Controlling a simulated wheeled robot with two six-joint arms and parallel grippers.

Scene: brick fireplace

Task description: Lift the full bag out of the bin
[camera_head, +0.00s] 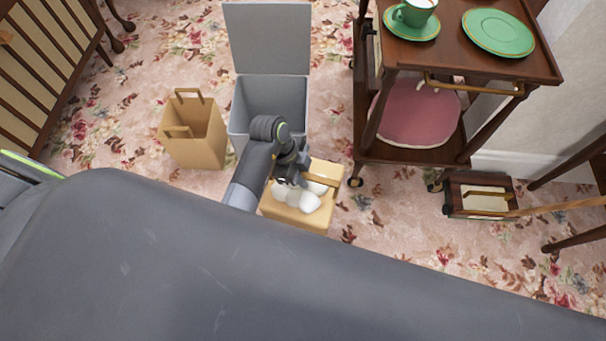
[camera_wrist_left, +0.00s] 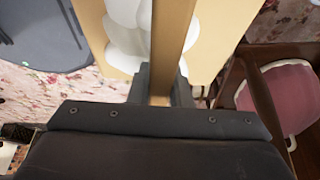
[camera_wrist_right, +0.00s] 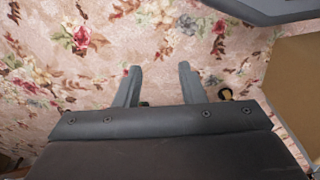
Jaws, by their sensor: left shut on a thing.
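The full bag (camera_head: 313,218) is a tan paper bag with several white lumps (camera_head: 293,196) at its open top. It is outside the grey bin (camera_head: 240,118), at its front right. My left gripper (camera_head: 298,172) is shut on the bag's flat handle (camera_head: 323,182). The handle (camera_wrist_left: 172,35) also runs between the fingers in the left wrist view. I cannot tell whether the bag touches the floor. The bin's lid (camera_head: 268,38) stands open and the visible inside looks empty. My right gripper (camera_wrist_right: 158,72) is open and empty over the carpet.
An empty tan paper bag (camera_head: 200,152) stands left of the bin. A wooden trolley (camera_head: 425,150) with green crockery (camera_head: 497,32) and a pink cushion (camera_head: 420,112) is close to the right. A small wooden box (camera_head: 482,198) lies farther right. Flowered carpet is free between them.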

